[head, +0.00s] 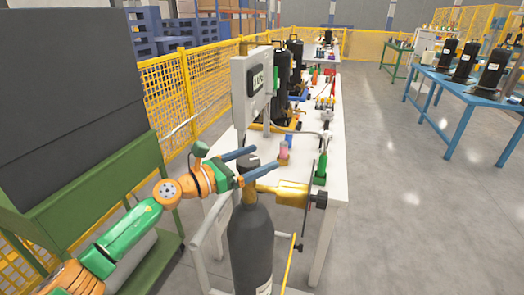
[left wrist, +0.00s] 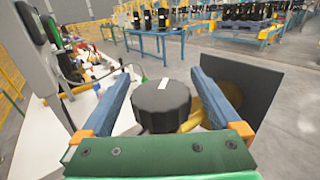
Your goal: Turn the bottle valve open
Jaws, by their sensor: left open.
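The dark grey gas bottle (head: 250,245) stands upright at the lower middle of the head view. Its black round valve knob (left wrist: 161,103) with a white mark sits on top and fills the middle of the left wrist view; it also shows in the head view (head: 246,162). A gold regulator body (head: 285,194) sticks out to the right of the valve. My left gripper (head: 264,161) is open, with one blue finger on each side of the knob. In the wrist view a gap shows between each finger and the knob. My right gripper is not in view.
A white workbench (head: 331,205) with tools and black compressors (head: 282,75) runs behind the bottle. A grey display box (head: 251,85) stands close behind the gripper. A green-framed dark panel (head: 70,100) is at left. Open floor (head: 400,210) lies to the right.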

